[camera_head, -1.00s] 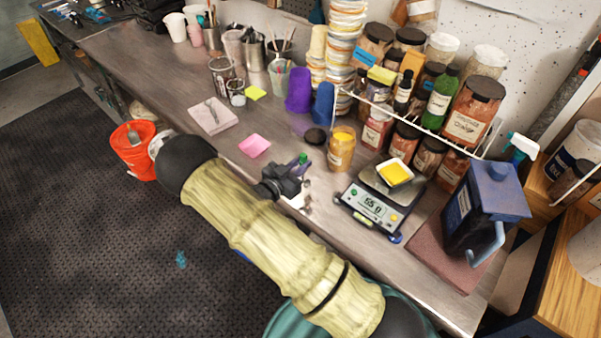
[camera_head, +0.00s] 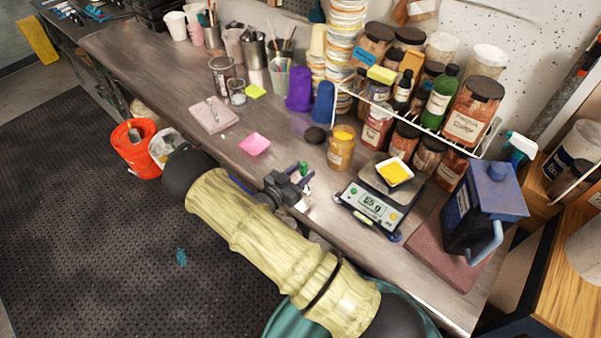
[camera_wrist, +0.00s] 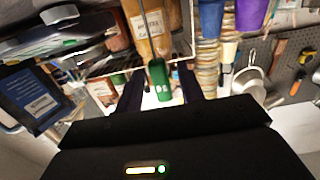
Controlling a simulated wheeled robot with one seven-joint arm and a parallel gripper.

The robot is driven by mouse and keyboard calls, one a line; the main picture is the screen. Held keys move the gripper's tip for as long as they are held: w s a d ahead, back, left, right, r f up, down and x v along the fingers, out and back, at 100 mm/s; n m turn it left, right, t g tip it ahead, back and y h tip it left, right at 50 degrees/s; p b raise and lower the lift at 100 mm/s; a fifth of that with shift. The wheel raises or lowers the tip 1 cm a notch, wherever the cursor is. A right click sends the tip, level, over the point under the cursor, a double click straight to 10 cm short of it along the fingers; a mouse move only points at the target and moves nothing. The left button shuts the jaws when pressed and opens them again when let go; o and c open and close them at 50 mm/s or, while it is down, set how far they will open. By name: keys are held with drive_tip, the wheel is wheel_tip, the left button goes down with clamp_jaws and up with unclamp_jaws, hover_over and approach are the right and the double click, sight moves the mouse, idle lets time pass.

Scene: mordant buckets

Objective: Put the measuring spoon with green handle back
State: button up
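The measuring spoon with green handle (camera_wrist: 159,82) shows between my two fingers in the wrist view, with a thinner part running up the picture. In the head view a bit of its green (camera_head: 303,168) shows at my gripper (camera_head: 301,175), above the front edge of the workbench. My gripper (camera_wrist: 161,88) has one dark finger on each side of the handle and appears shut on it. The spoon's bowl cannot be made out. A jar of yellow powder (camera_head: 341,150) stands open on the bench, just right of and behind my gripper.
A scale (camera_head: 372,205) bearing a dish of yellow powder (camera_head: 394,173) stands to the right. A wire rack (camera_head: 420,123) with jars is behind. Blue (camera_head: 323,103) and purple cups (camera_head: 299,92), a pink pad (camera_head: 254,145) and a dark lid (camera_head: 315,135) lie nearby.

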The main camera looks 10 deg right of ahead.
drive_tip(key=shift+r, duration=0.1)
drive_tip(key=shift+r+p, duration=0.2)
drive_tip(key=shift+p, duration=0.15)
drive_tip(key=b+v, duration=0.4)
drive_tip(key=v, duration=0.8)
drive_tip(key=shift+f, duration=0.1)
